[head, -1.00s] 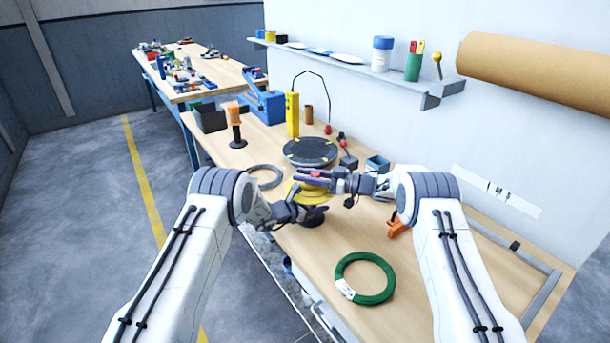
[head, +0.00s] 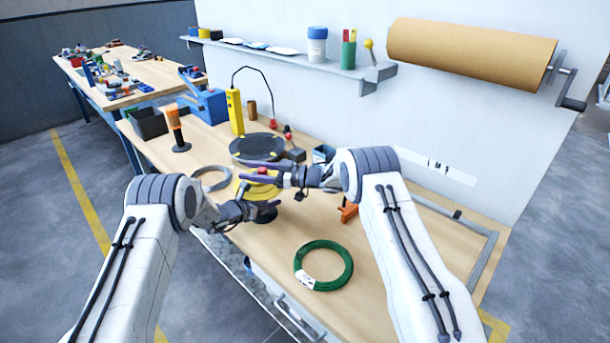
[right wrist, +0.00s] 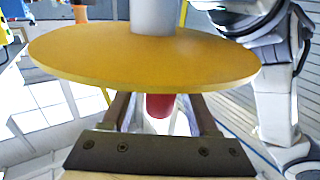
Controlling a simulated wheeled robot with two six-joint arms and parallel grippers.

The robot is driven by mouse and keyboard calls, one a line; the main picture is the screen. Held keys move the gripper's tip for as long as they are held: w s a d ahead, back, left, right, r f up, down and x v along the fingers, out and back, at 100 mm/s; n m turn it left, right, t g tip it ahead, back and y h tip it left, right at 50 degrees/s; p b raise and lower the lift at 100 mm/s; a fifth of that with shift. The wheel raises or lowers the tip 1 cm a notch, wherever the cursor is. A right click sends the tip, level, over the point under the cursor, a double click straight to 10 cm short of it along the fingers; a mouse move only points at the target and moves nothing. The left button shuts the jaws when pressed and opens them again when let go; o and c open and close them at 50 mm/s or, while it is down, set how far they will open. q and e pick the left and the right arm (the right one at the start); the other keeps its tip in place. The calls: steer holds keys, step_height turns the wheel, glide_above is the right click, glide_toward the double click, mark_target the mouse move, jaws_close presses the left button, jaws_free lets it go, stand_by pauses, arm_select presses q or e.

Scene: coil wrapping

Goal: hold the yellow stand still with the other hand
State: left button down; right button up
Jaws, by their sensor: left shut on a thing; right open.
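The yellow stand (head: 246,189) is on the bench, a yellow disc over a dark base, partly hidden by my grippers. In the right wrist view its disc (right wrist: 150,62) spans the picture, with a grey post (right wrist: 153,14) on one side and a red knob (right wrist: 158,107) on the other. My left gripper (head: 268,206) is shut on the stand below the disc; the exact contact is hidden. My right gripper (head: 258,171) is open at the red knob, one finger on either side of it. I cannot tell whether the fingers touch it.
A green coil (head: 345,279) with a white tag lies at the front of the bench. A grey ring (head: 198,188) lies left of the stand, and a dark round turntable (head: 257,146) is behind it. An orange tool (head: 348,212) lies near my right arm.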

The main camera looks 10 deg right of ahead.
steer(key=shift+m+t+h, duration=0.5)
steer(key=shift+m+t, duration=0.3)
steer(key=shift+t, duration=0.4)
steer(key=s+d+f+n+g, duration=0.1)
steer(key=s+d+f+n, duration=0.1)
steer(key=d+n, duration=1.6)
steer(key=shift+s+d+f+n+y, duration=0.15)
steer(key=shift+s+d+n+y, duration=0.15)
steer(key=shift+s+d, duration=0.25)
arm_select(q)
steer(key=shift+c, duration=1.7)
jaws_free()
